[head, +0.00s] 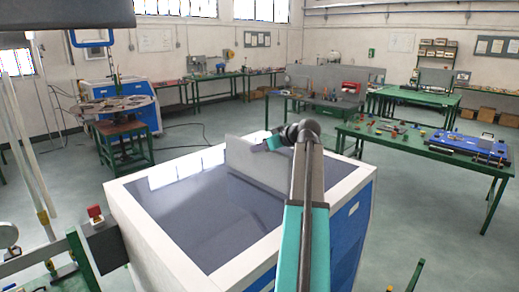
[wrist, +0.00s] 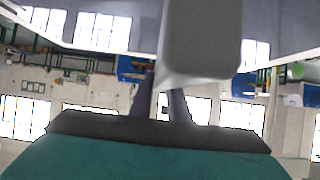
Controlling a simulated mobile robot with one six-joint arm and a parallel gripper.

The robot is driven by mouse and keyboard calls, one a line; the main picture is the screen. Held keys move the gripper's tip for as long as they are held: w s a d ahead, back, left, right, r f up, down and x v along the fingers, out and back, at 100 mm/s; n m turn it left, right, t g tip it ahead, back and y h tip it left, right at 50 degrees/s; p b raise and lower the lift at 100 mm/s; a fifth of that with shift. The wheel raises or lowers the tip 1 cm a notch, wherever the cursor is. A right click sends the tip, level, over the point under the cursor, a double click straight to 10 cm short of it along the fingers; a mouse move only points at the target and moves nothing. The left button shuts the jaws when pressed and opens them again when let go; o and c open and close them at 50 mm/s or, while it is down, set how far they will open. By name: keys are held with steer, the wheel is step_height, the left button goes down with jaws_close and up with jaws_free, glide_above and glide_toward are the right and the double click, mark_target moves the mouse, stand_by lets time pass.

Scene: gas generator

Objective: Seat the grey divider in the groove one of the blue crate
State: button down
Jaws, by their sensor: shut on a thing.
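The grey divider (head: 248,163) is a flat, light grey panel, upright above the right-hand half of a large white-rimmed box with blue sides, which I take as the blue crate (head: 140,222). My gripper (head: 273,143) is shut on the divider near its top edge. In the wrist view the divider (wrist: 203,45) is a pale block in front of my gripper fingers (wrist: 165,105). My forearm hides the divider's right end and part of the crate. I cannot make out groove one, or whether the divider's lower edge touches anything.
The crate's inside is dark, glossy and full of reflections. A red button box (head: 95,214) stands at its left side. A green table with tools (head: 430,143) is to the right, and a round work table (head: 113,105) is at the back left. Open floor lies between them.

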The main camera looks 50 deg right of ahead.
mark_target(281, 154)
steer(key=shift+f+p, duration=0.3)
steer(key=shift+f, duration=0.6)
steer(key=c, duration=1.7)
jaws_free()
steer(key=shift+r, duration=0.2)
steer(key=b+v, duration=0.4)
steer(key=v, duration=0.8)
steer(key=shift+f, duration=0.1)
